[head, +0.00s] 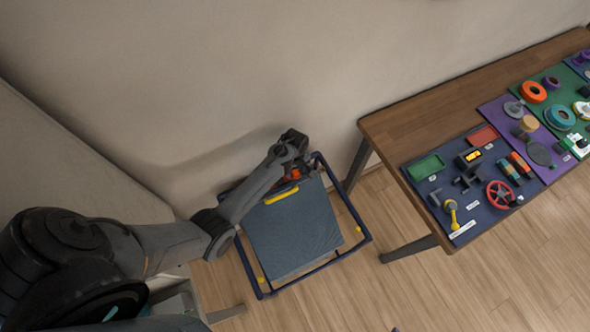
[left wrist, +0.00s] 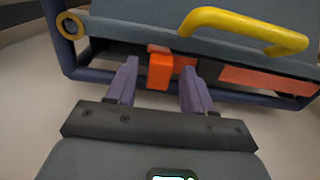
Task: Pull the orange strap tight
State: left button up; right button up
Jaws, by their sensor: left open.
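The orange strap shows in the left wrist view as a bright orange end piece (left wrist: 160,70) hanging at the side of a blue-grey padded block. A flatter orange-red band (left wrist: 262,82) runs along the block's lower edge to the right. My left gripper (left wrist: 160,88) is open, its two purple fingers on either side of the orange end piece, without visible contact. In the head view my left gripper (head: 297,150) is at the far side of the block (head: 295,228), and a bit of orange (head: 293,174) shows beside it. My right gripper is not in view.
A dark blue tubular frame (head: 352,212) surrounds the block. A yellow handle (head: 281,195), also in the left wrist view (left wrist: 245,26), sits on the block near the gripper. A wooden table (head: 410,125) with tool-covered mats stands right. The wall is close behind.

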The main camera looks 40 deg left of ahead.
pick_arm(q)
jog(key=shift+f, duration=0.15)
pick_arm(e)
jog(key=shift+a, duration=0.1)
pick_arm(q)
grip_shut()
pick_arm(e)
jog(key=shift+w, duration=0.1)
